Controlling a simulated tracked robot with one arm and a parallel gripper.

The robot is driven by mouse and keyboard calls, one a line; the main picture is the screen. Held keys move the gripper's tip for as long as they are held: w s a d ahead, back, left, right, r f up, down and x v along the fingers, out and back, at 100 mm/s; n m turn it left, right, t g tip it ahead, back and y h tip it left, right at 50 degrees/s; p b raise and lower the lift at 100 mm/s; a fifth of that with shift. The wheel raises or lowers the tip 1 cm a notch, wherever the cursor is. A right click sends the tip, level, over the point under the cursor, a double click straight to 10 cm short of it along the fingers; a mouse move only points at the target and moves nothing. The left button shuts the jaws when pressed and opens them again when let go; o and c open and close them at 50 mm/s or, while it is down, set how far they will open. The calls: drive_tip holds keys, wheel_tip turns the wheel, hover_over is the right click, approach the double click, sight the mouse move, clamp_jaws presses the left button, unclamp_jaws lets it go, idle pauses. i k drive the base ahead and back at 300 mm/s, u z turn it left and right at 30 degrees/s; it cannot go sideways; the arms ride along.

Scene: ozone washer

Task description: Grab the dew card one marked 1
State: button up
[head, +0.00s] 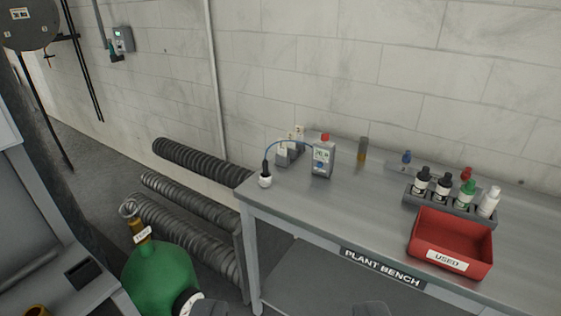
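Small pale cards (299,131) stand upright in a grey holder (288,152) at the back left of the plant bench (330,215). Their markings are too small to read, so I cannot tell which is marked 1. A grey meter with a red top (323,158) stands just right of the holder. A blue cable runs from it to a white-tipped probe (265,180) at the bench's left edge. Only dark grey parts of my gripper (287,311) show at the bottom edge, low and apart from the cards. Its fingertips are not clearly visible.
A red USED tray (451,262) and a rack of several dropper bottles (450,205) stand at the bench's right. An amber vial (362,149) stands near the wall. The bench's middle is clear.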

sight(282, 146)
drive_tip(key=z, duration=0.4)
drive_tip(key=i, duration=1.25)
drive_tip(key=u, duration=0.6)
